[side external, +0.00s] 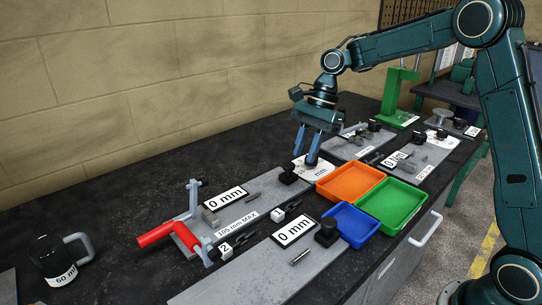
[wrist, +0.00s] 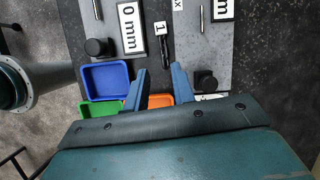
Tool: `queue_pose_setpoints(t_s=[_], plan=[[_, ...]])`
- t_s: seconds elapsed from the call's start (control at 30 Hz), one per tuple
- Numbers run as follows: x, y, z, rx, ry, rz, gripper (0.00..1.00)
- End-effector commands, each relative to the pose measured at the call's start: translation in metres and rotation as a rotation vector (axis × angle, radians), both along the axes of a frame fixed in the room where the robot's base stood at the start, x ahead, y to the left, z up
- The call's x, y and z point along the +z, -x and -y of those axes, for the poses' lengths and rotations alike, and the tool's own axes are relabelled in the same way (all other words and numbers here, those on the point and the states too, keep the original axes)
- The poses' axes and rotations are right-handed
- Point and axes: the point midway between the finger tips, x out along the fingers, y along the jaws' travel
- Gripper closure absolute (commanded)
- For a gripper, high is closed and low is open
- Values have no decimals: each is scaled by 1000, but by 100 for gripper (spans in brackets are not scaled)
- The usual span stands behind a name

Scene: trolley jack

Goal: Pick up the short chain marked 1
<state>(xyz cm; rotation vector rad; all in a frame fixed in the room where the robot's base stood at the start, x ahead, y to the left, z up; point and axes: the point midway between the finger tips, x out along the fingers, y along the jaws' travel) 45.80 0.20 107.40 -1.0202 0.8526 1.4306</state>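My gripper (side external: 304,157) hangs above the bench, behind and right of the chain in the side view. Its two blue fingers (wrist: 159,70) are apart with nothing between them. A similar dark piece tagged 2 (side external: 225,248) lies farther left.
Blue (side external: 350,225), orange (side external: 350,183) and green (side external: 394,206) trays stand right of the chain. Black knobs (side external: 326,232) (side external: 287,175) rise from the plates. A red-handled tool (side external: 160,233) and dark mug (side external: 60,260) are at left. Bare bench lies along the wall.

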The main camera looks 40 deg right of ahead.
Motion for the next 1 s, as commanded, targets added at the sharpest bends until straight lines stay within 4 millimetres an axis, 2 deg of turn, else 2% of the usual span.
queue_pose_setpoints(t_s=[0.2, 0.57, 1.0], plan=[[-12, -9, 4, -57, -16, -46, 75], [-21, -8, 0, -60, -18, -51, 75], [-77, -7, -23, -59, -18, -50, 75]])
